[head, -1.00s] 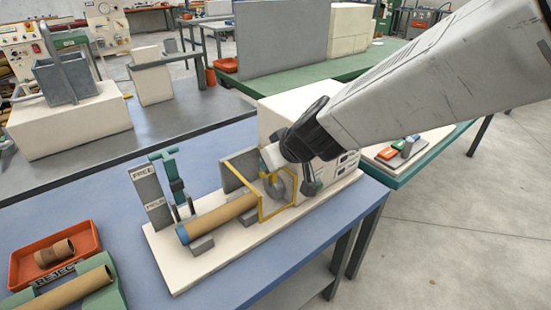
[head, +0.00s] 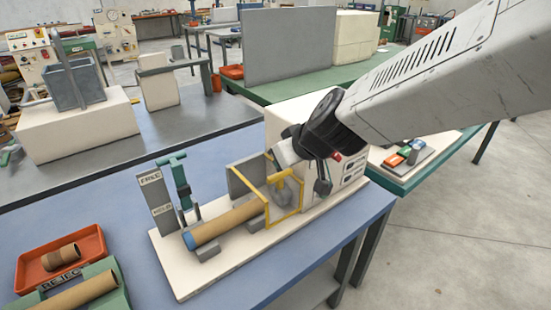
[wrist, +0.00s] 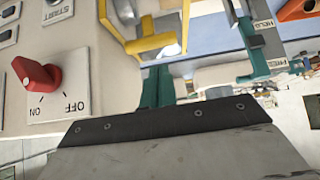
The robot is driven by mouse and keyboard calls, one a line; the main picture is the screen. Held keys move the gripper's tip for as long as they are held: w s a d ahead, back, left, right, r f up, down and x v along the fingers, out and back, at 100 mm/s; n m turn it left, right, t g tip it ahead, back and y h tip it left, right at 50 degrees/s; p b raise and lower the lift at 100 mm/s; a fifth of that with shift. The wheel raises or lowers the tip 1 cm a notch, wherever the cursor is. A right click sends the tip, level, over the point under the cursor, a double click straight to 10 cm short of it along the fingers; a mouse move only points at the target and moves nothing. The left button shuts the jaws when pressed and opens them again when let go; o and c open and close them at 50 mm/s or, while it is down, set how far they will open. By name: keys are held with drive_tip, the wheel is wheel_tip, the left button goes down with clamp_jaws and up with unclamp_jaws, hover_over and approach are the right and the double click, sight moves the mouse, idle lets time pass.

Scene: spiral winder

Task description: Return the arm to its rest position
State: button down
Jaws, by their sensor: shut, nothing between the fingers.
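My gripper (head: 322,187) hangs beside the front face of the winder's white control box (head: 350,178). Its teal fingers are together and empty in the wrist view (wrist: 156,88). My grey arm reaches in from the upper right of the head view and hides part of the box. In the wrist view a red ON/OFF knob (wrist: 38,76) and a START label are at the left, close to my gripper. The yellow guard frame (head: 284,212) stands left of my gripper, apart from it in the head view.
A brown tube (head: 228,221) lies in the winder, beside the teal clamp (head: 181,182) and a FREE/HELD sign (head: 157,200). A red tray (head: 88,246) with a short tube is at the left. A side table (head: 428,172) holds coloured blocks. Open floor lies at the right.

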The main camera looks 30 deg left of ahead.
drive_tip(key=s+d+f+m+g+h, duration=0.1)
drive_tip(key=s+d+f+m+g, duration=0.2)
drive_tip(key=s+d, duration=0.9)
drive_tip(key=s+d+r+m+h, duration=0.2)
drive_tip(key=d+m, duration=0.1)
drive_tip(key=d, duration=0.9)
drive_tip(key=s+d+r+m+h, duration=0.2)
drive_tip(key=s+d+r+m, duration=0.1)
drive_tip(key=d, duration=0.9)
drive_tip(key=s+d+r+m+h, duration=0.2)
drive_tip(key=s+d+r+m, duration=0.1)
drive_tip(key=d, duration=0.9)
drive_tip(key=shift+d+m+h, duration=0.2)
drive_tip(key=shift+m+h, duration=0.1)
drive_tip(key=shift+a+r, duration=0.1)
